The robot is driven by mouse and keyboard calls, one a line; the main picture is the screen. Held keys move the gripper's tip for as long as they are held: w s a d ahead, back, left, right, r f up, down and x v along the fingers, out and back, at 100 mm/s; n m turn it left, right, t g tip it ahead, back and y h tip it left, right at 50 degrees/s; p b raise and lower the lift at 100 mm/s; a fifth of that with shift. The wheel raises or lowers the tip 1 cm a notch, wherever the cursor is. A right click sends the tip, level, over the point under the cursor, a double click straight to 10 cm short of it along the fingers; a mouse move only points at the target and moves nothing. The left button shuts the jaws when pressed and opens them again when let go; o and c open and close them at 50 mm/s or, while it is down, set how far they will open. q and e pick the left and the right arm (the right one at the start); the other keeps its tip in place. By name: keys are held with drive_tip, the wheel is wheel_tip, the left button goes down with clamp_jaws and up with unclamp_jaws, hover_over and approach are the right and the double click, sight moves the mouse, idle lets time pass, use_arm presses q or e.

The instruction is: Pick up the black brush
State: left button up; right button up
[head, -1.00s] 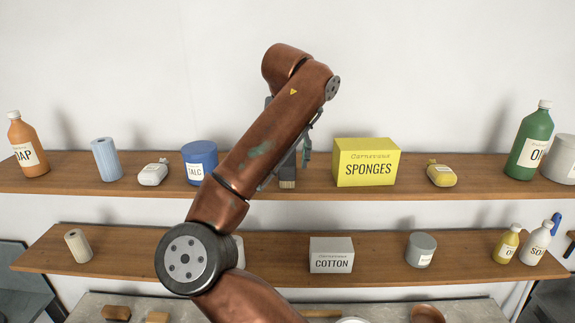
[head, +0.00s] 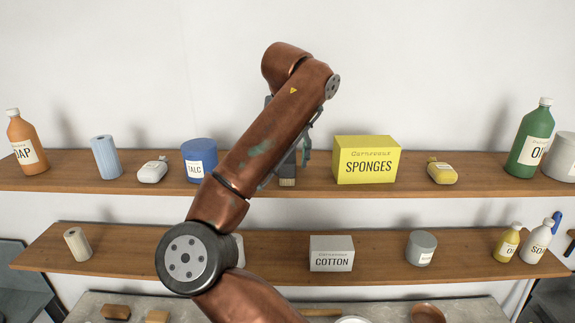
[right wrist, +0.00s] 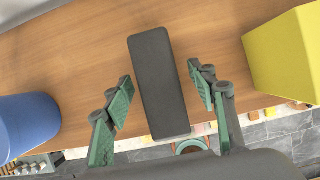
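The black brush (right wrist: 158,85) lies on the upper wooden shelf in the right wrist view, its long dark back facing the camera. In the head view only its pale bristle end (head: 287,183) shows below my right arm. My right gripper (right wrist: 160,78) is open, with one green-padded finger on each side of the brush. Gaps show between the fingers and the brush. In the head view my right arm hides most of the gripper. My left gripper is not in view.
A blue talc tub (head: 199,160) stands left of the brush and a yellow sponges box (head: 366,160) stands right of it. The upper shelf (head: 490,170) also holds bottles and a towel roll. A lower shelf (head: 380,262) runs beneath.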

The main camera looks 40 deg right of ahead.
sight(287, 154)
drive_tip(key=c, duration=1.3)
drive_tip(key=shift+r, duration=0.1)
drive_tip(key=shift+r+p, duration=0.35)
drive_tip(key=shift+r+b, duration=0.35)
drive_tip(key=v, duration=0.1)
drive_tip(key=b+v, duration=0.1)
drive_tip(key=shift+w+r, duration=0.1)
drive_tip(key=shift+r, duration=0.35)
drive_tip(key=s+a+r, duration=0.1)
drive_tip(key=a+r, duration=0.1)
drive_tip(key=r, duration=0.1)
drive_tip(key=s+a+r, duration=0.1)
drive_tip(key=r, duration=0.1)
drive_tip(key=shift+s, duration=0.3)
drive_tip(key=s+a+r, duration=0.1)
drive_tip(key=s+a, duration=0.1)
drive_tip(key=s+a+r, duration=0.1)
drive_tip(key=s+a, duration=0.1)
drive_tip(key=a, duration=0.1)
drive_tip(key=s+a+r+b, duration=0.1)
drive_tip(key=s+a+r, duration=0.1)
drive_tip(key=shift+a+r, duration=0.1)
drive_tip(key=shift+a, duration=0.05)
